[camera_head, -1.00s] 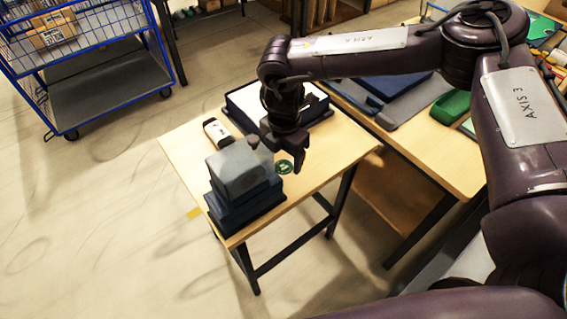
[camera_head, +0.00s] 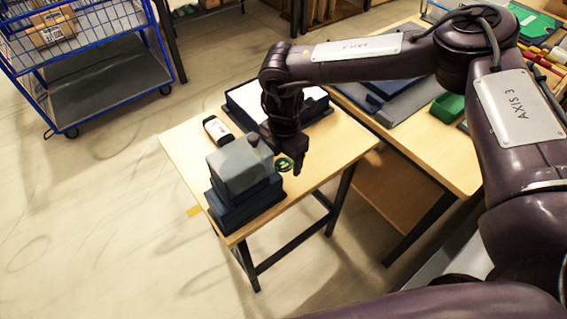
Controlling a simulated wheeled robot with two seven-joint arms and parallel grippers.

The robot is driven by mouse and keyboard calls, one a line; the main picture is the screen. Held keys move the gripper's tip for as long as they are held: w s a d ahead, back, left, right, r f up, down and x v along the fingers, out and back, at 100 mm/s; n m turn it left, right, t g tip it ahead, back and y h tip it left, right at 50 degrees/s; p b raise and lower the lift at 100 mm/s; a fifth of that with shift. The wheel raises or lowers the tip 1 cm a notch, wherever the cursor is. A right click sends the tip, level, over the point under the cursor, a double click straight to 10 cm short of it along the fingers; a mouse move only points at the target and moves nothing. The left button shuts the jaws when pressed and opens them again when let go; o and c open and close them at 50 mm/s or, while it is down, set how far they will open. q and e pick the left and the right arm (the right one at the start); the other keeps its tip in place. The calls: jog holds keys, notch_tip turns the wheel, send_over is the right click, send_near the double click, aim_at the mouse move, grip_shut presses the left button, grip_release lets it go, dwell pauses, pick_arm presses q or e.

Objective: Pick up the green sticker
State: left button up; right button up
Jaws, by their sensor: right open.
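The green sticker (camera_head: 284,164) is a small round green piece with a pale mark, on or just above the wooden table (camera_head: 318,178). My right gripper (camera_head: 284,166) points down over it, with its fingers apart around the sticker's place. The gripper hides part of the sticker. I cannot tell whether the fingers touch it. My left gripper is not in view.
A grey block on dark blue boxes (camera_head: 238,180) stands just left of the gripper. A dark bottle with a white label (camera_head: 217,130) lies behind it. A dark box with white contents (camera_head: 240,100) is at the back. A blue wire cart (camera_head: 100,85) stands far left.

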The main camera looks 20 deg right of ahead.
jog(key=shift+c, duration=0.2)
jog(key=c, duration=0.7)
notch_tip(320, 180, up, 11)
jog(key=b, duration=0.2)
notch_tip(320, 180, up, 10)
jog(key=f+p, duration=0.1)
jog(key=p, duration=0.1)
send_over(283, 164)
jog(key=a+r+p, duration=0.1)
jog(key=r+p, duration=0.2)
jog(key=s+a+r+p, duration=0.1)
jog(key=r+p, duration=0.1)
jog(key=shift+a+r, duration=0.25)
jog(key=shift+a, duration=0.1)
jog(key=shift+f, duration=0.1)
